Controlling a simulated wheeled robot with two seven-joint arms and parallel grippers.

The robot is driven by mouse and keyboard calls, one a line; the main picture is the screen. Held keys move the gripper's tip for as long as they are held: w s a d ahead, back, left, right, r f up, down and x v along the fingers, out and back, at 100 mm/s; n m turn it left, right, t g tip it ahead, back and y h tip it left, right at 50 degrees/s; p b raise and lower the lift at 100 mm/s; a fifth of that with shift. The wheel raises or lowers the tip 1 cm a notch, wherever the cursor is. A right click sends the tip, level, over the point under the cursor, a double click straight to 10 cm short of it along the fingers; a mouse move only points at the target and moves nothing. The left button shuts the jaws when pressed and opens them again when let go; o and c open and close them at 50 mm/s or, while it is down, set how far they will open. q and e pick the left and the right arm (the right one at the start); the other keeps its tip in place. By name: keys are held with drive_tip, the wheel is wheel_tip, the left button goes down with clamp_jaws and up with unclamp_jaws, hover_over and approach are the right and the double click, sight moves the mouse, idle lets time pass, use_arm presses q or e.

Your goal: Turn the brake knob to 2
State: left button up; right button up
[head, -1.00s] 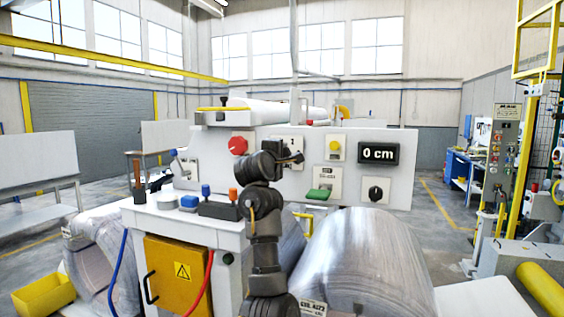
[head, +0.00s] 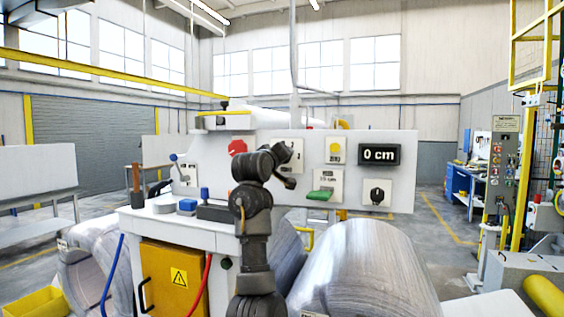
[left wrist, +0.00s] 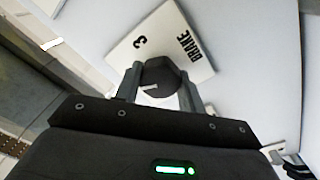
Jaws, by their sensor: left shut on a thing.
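The brake plate (left wrist: 192,42) is a white square marked BRAKE, with a 3 readable on it in the left wrist view. The dark round brake knob (left wrist: 158,72) sits on this plate, with a short white pointer mark near its edge. My left gripper (left wrist: 161,78) has one finger on each side of the knob and is shut on it. The other numbers are hidden or unreadable. My right gripper is not in view.
The white panel (head: 347,180) also carries a red knob (head: 237,147), a yellow button (head: 335,149), a green switch (head: 321,193), a black knob (head: 377,195) and a display (head: 380,154) reading 0 cm. A large wrapped coil (head: 362,270) lies below.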

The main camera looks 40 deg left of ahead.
use_arm(q)
drive_tip(key=shift+f+m, duration=0.15)
drive_tip(key=shift+m, duration=0.55)
drive_tip(key=o, duration=1)
drive_tip(key=shift+c, duration=0.2)
drive_tip(key=b+v, duration=0.5)
drive_tip(key=v, duration=0.6)
drive_tip(key=shift+w, duration=0.15)
